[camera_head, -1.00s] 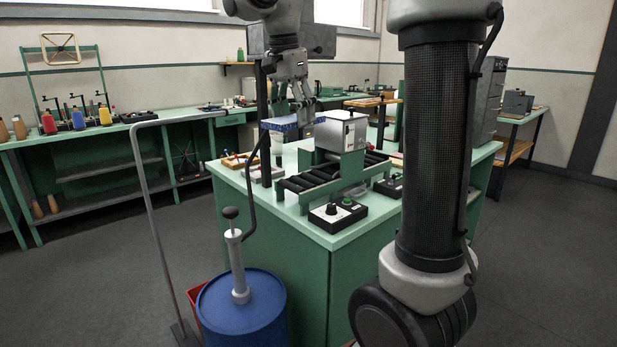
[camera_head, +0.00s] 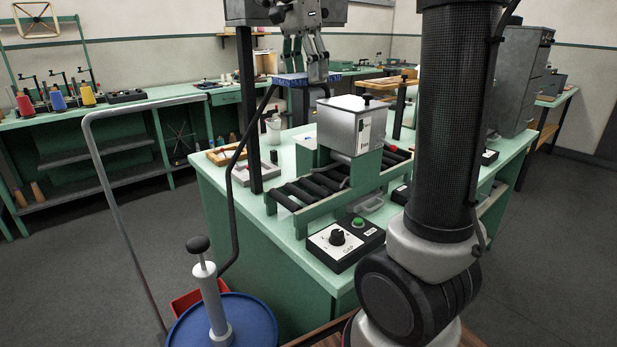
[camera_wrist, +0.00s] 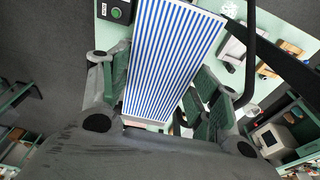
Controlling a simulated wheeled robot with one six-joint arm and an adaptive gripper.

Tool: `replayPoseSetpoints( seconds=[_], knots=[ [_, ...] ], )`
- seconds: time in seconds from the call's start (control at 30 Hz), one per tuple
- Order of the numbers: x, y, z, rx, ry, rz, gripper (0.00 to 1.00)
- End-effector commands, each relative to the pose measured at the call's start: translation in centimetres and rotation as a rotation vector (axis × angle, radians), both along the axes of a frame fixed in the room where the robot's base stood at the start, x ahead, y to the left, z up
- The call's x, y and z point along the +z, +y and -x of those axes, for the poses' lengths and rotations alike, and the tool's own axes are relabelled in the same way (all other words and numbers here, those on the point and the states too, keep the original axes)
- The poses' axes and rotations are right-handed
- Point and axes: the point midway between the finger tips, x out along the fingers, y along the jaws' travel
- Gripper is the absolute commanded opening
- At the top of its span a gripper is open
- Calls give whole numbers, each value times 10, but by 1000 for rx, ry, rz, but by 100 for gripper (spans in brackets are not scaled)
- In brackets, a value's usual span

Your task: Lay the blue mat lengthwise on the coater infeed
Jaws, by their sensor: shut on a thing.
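The blue mat (camera_head: 290,80) shows in the head view as a thin blue edge high above the bench. In the wrist view, the mat (camera_wrist: 168,55) is a long panel with blue and white stripes. My gripper (camera_head: 304,73) is shut on the mat and holds it up in the air. Its fingers (camera_wrist: 163,92) lie on both sides of the mat in the wrist view. The coater (camera_head: 350,128) is a grey box over a bed of black rollers with green rails (camera_head: 308,213). The rollers to its left lie bare and empty, below and nearer than the mat.
A control box with a black knob and green button (camera_head: 343,240) sits at the bench's front edge. A black post (camera_head: 248,110) rises left of the rollers. A wooden tray (camera_head: 228,153) lies behind. A blue drum with a pump (camera_head: 250,320) and a bent grey rail (camera_head: 105,190) stand left front.

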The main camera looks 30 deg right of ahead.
Motion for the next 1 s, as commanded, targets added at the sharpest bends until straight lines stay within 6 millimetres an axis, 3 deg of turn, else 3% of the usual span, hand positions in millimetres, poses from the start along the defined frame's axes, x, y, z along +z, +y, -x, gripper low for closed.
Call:
replayPoseSetpoints(
  seconds=[0.6,0.8,1.0],
  knots=[
    [-179,0,2,0,7,0,38],
    [-219,0,1,1,3,1,38],
    [-239,0,1,1,3,0,38]
  ],
)
